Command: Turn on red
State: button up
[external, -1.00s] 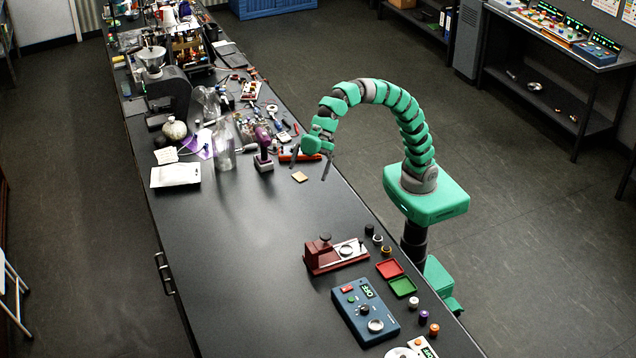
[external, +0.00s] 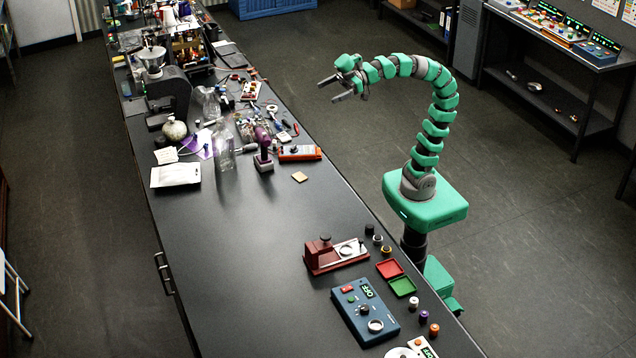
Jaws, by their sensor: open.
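My gripper (external: 336,89) is open and empty. A dark red metal device (external: 322,262) stands just behind the box. I cannot tell which of these the word red means.
The middle of the black bench (external: 235,265) is clear.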

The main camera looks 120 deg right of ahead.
jog(key=shift+s+d+r, duration=0.15)
jog(key=shift+s+d, duration=0.15)
jog(key=shift+s, duration=0.2)
